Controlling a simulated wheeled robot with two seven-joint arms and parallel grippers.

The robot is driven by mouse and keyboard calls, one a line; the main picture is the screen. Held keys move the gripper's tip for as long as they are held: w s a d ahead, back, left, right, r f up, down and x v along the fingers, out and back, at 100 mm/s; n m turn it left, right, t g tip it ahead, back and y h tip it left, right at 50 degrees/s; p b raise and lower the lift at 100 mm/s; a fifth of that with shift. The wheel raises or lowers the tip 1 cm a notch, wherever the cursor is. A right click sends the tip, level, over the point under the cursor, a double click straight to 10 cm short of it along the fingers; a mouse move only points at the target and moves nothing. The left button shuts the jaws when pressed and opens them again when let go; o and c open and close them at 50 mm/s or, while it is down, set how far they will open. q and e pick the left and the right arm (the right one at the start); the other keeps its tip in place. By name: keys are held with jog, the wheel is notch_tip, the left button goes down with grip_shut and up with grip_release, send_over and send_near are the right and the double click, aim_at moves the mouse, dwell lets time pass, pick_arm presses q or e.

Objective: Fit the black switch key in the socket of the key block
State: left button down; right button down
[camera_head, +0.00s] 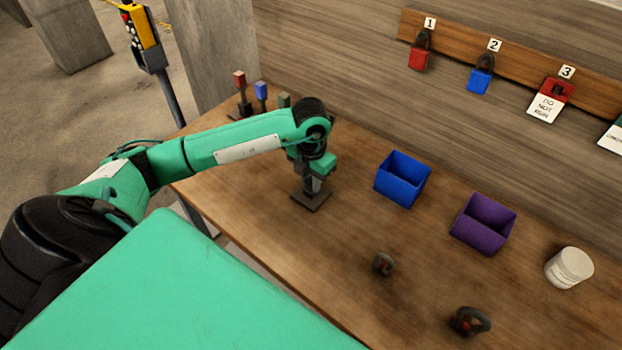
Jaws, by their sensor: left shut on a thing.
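My left gripper (313,183) points down at the middle of the table, shut on a dark piece that I take to be the black switch key; the fingers and wrist hide most of it. Directly beneath is a dark, flat square base (313,203) on the wood, which looks like the key block. Its socket is hidden, and I cannot tell whether the key is in it or just above. My right gripper is not in view.
Red (239,79), blue (261,90) and grey-green (284,100) topped posts stand behind my left arm. A blue bin (403,183), purple bin (484,228), white tub (568,268) and two dark padlock-like pieces (383,264) (470,321) lie to the right. Padlocks hang on the wall rail (450,48).

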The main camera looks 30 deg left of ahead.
pick_arm(q)
jog(key=c, duration=1.2)
grip_release()
jog(key=shift+o, duration=0.2)
notch_tip(320, 180, up, 14)
jog(key=b, duration=0.2)
jog(key=shift+b, duration=0.35)
jog(key=shift+s+f, duration=0.1)
jog(key=shift+f, duration=0.05)
